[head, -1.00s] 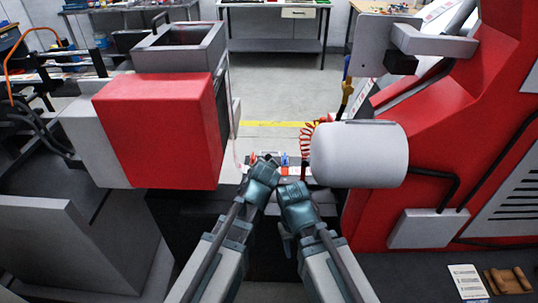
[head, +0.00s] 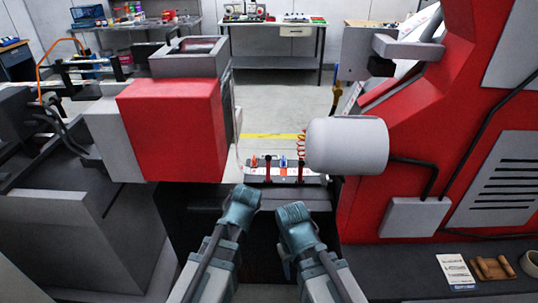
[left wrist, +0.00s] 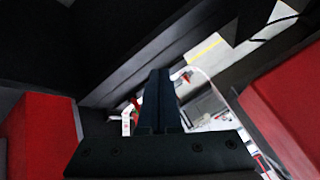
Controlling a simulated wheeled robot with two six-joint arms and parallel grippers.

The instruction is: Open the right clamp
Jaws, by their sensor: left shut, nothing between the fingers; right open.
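A grey splice plate (head: 258,178) lies beyond my grippers in the head view, between the two red machine bodies. Small upright parts with black, red and blue colours stand on it. A dark upright part (head: 300,170) at its right end appears to be the right clamp; its position is too small to tell. My left gripper (head: 246,194) is shut and empty, just short of the plate. My right gripper (head: 294,211) is open and empty, lower and to the right, apart from the clamp. In the left wrist view, the left fingers (left wrist: 158,78) hide part of the plate.
A red block (head: 175,130) stands left of the plate and a large red machine (head: 420,120) stands right. A white cylinder (head: 347,146) juts out above the plate's right end. A card (head: 460,274) and brown pieces (head: 492,268) lie at bottom right.

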